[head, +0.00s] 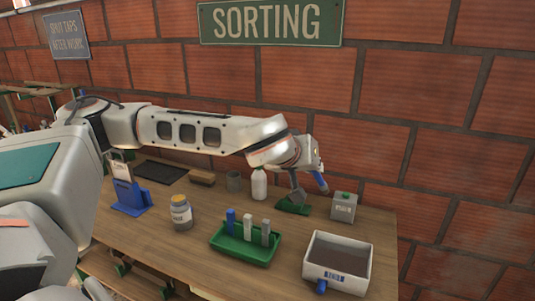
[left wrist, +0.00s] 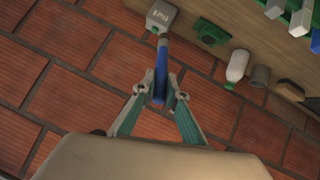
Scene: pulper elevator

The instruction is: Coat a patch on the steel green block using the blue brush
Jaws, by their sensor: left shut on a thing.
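My left gripper (head: 312,170) reaches over the back right of the table. In the left wrist view its fingers (left wrist: 160,92) are shut on the blue brush (left wrist: 162,65), whose blue handle (head: 321,182) also shows in the head view. The brush's bristles cannot be made out. A green tray (head: 247,249) at the front holds a blue, a white and a grey block upright. A low dark green piece (head: 290,207) lies below the gripper. A small grey box with a green knob (head: 343,209) stands to its right. Which one is the steel green block, I cannot tell.
A white bin (head: 353,282) stands front right. A white bottle (head: 258,185), grey cup (head: 234,181) and brown block (head: 202,177) line the back near the brick wall (head: 400,120). A jar (head: 181,213) and blue stand (head: 130,197) are left. Wood between them is clear.

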